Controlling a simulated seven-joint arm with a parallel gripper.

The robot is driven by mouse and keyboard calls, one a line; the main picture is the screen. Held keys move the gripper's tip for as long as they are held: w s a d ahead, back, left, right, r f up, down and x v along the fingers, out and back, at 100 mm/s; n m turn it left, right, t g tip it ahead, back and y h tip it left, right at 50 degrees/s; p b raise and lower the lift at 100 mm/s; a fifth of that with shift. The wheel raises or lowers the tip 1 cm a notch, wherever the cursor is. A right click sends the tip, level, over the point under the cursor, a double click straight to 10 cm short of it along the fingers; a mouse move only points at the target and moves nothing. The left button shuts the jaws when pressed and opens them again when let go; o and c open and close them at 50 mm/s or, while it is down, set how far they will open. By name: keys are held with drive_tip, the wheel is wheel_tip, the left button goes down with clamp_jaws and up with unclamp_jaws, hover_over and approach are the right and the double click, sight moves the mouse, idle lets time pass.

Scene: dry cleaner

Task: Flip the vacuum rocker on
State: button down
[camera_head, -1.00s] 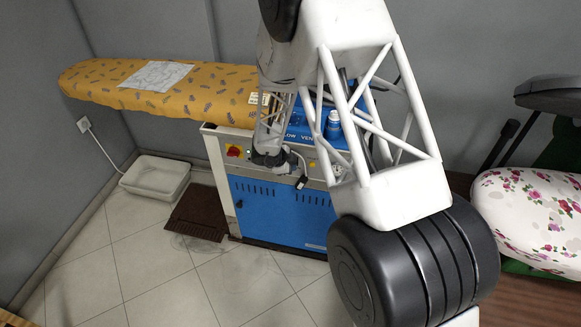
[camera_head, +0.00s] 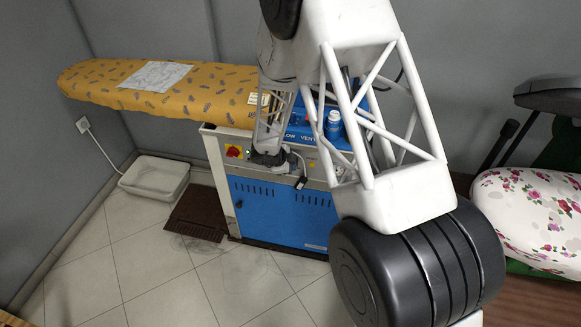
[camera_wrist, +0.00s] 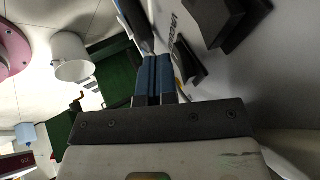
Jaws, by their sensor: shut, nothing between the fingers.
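My gripper (camera_wrist: 154,80) is shut and empty in the wrist view, its two blue-tipped fingers side by side. They point at the pale control panel (camera_wrist: 260,75), close to a black wedge-shaped rocker (camera_wrist: 188,62) just right of the tips. I cannot tell whether they touch. A larger black wedge (camera_wrist: 228,20) stands farther right. Dark lettering, partly cut off, runs along the panel beside the fingers. I cannot tell for certain which wedge is the vacuum rocker. In the head view my gripper (camera_head: 268,158) is at the front panel of the blue ironing machine (camera_head: 285,210); the rockers are hidden there.
A red-and-yellow switch (camera_head: 233,151) is on the panel's left end. The padded yellow board (camera_head: 185,95) extends left above. A blue-and-white can (camera_head: 334,125) stands on the machine top. A brown mat (camera_head: 200,215) and white tray (camera_head: 155,177) lie on the floor. A floral board (camera_head: 530,220) is at right.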

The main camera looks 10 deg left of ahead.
drive_tip(key=shift+w+a+r, duration=0.2)
drive_tip(key=shift+w+r, duration=0.5)
drive_tip(key=shift+r, duration=0.3)
drive_tip(key=s+a+r, duration=0.3)
drive_tip(key=s+r, duration=0.1)
drive_tip(key=s, duration=0.7)
drive_tip(key=shift+s+r, duration=0.2)
drive_tip(key=shift+s, duration=0.15)
drive_tip(key=shift+a, duration=0.1)
